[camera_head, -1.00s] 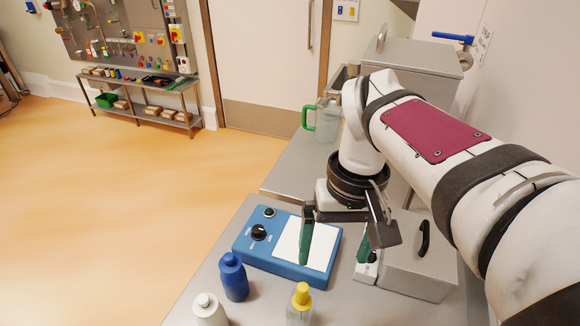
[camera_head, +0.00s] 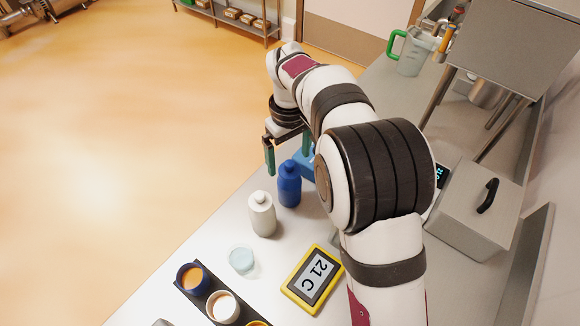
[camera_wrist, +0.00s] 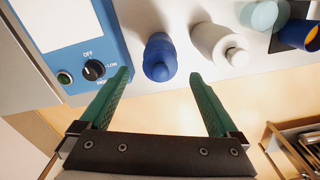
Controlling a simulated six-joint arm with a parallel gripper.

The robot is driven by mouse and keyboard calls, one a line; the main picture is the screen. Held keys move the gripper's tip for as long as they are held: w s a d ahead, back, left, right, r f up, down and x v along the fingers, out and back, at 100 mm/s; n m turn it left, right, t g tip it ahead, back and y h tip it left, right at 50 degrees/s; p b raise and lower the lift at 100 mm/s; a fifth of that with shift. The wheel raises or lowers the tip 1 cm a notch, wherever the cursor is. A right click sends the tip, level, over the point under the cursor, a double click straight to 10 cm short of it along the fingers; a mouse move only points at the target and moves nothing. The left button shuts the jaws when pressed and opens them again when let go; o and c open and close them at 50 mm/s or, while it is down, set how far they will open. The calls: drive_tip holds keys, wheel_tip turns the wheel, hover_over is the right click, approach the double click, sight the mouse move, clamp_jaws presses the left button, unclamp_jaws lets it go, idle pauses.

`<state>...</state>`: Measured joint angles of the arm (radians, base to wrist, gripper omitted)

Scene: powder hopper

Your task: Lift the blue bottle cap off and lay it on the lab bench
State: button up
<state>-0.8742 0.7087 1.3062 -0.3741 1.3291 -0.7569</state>
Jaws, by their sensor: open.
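The blue bottle (camera_head: 289,188) stands upright on the lab bench (camera_head: 212,243), with its blue cap (camera_head: 288,166) on top. My gripper (camera_head: 288,160) is open and empty, fingers pointing down, close to the cap and on its far side in the head view. In the wrist view the bottle (camera_wrist: 158,50) and cap (camera_wrist: 160,72) show in the gap between the two green fingertips of my gripper (camera_wrist: 158,76). The fingers are not closed on the cap; I cannot tell how high they are beside it.
A white bottle (camera_head: 262,214) stands right beside the blue one. A blue control box (camera_head: 306,163) is behind, partly hidden by my arm. A clear beaker (camera_head: 241,260), a yellow-framed display (camera_head: 313,278) and a dark rack (camera_head: 207,296) with jars are nearer. Bench left of the beaker is free.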

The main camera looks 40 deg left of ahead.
wheel_tip(320, 180, down, 2)
drive_tip(key=shift+f, duration=0.25)
drive_tip(key=c, duration=1.4)
drive_tip(key=shift+r, duration=0.1)
drive_tip(key=shift+c, duration=0.2)
wheel_tip(320, 180, up, 4)
drive_tip(key=shift+w+d+r, duration=0.1)
drive_tip(key=shift+r, duration=0.05)
drive_tip(key=w+d+r, duration=0.3)
drive_tip(key=d+r, duration=0.7)
drive_tip(key=shift+w+d, duration=0.35)
drive_tip(key=shift+d, duration=0.05)
